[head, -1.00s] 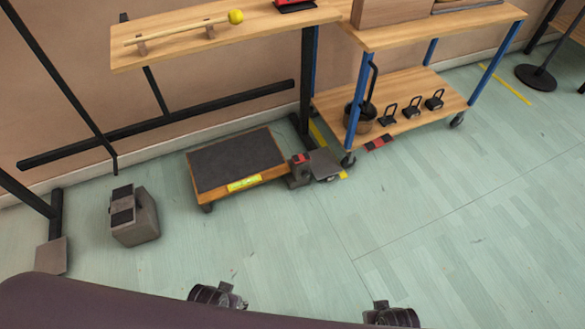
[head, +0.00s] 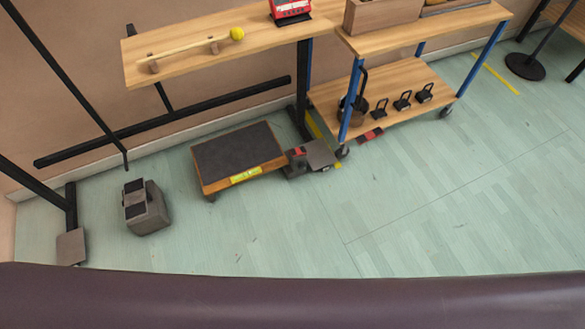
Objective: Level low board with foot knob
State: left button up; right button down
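The low board (head: 238,155) sits on the floor below the wall shelf. It has a dark grey top, wooden sides and a yellow label (head: 246,174) on its front edge. A small dark foot (head: 211,197) shows under its front left corner; I cannot tell which part is the foot knob. A red-and-grey piece (head: 298,160) stands at the board's right end, beside a flat grey plate (head: 320,154). Neither of my grippers is in view.
A grey block-shaped box (head: 146,208) stands left of the board. A wheeled cart (head: 385,95) with blue posts is at the right, with several small black-handled items on its lower shelf. A mallet (head: 195,48) lies on the upper shelf. The floor in front is clear.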

aim_at(302, 166)
jog(key=i+l+u, duration=0.25)
jog(key=l, duration=0.15)
jog(key=l+u, duration=0.3)
jog(key=i+l+u, duration=0.1)
jog(key=l+u, duration=0.15)
jog(key=l, duration=0.3)
